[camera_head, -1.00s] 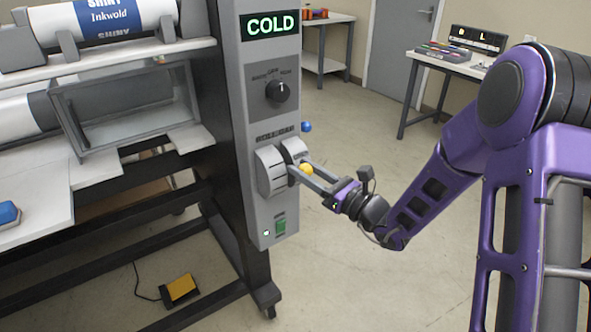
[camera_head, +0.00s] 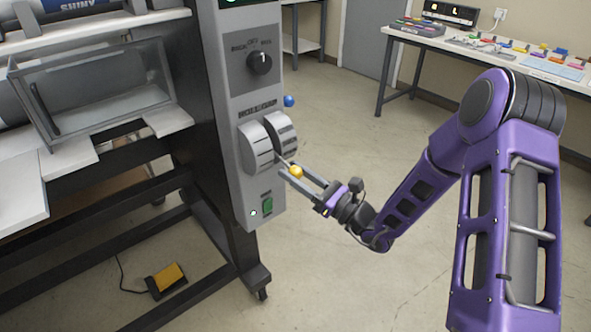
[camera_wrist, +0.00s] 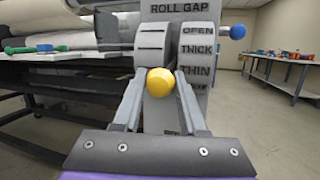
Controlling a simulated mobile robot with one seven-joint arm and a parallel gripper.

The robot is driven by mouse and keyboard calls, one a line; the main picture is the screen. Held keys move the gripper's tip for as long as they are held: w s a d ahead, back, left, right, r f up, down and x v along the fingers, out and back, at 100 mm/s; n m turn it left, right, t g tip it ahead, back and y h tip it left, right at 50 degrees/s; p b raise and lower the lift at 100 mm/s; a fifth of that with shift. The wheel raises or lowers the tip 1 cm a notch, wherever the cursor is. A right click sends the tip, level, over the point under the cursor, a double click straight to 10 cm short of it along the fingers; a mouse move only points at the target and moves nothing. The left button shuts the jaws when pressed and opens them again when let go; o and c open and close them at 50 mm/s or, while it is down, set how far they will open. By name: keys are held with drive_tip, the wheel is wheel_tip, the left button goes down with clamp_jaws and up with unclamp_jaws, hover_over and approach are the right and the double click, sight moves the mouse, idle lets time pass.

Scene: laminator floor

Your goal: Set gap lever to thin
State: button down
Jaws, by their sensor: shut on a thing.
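The gap lever ends in a yellow ball knob (camera_head: 296,171), also in the wrist view (camera_wrist: 160,82). My gripper (camera_head: 293,174) is shut on this knob, with one finger on each side. The lever's thin shaft runs from the knob up to the slot between two grey drums (camera_head: 257,147) on the machine's control panel. In the wrist view, a ROLL GAP plate (camera_wrist: 180,9) sits above the drums. The scale (camera_wrist: 198,50) on the right drum reads OPEN, THICK and THIN downward, with lower marks partly hidden by a finger. The knob appears slightly below the THIN line.
A blue ball knob (camera_head: 289,101) stands out beside the panel above the lever. A black rotary dial (camera_head: 260,62) is above, and a green switch (camera_head: 267,204) below. A yellow foot pedal (camera_head: 168,280) lies on the floor. A table (camera_head: 470,50) with coloured items stands behind.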

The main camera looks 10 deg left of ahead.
drive_tip(key=shift+f, duration=0.15)
drive_tip(key=shift+c, duration=2.3)
unclamp_jaws()
drive_tip(key=shift+a, duration=0.1)
drive_tip(key=v, duration=1.7)
drive_tip(key=shift+s+f+p, duration=0.1)
drive_tip(key=shift+p, duration=0.2)
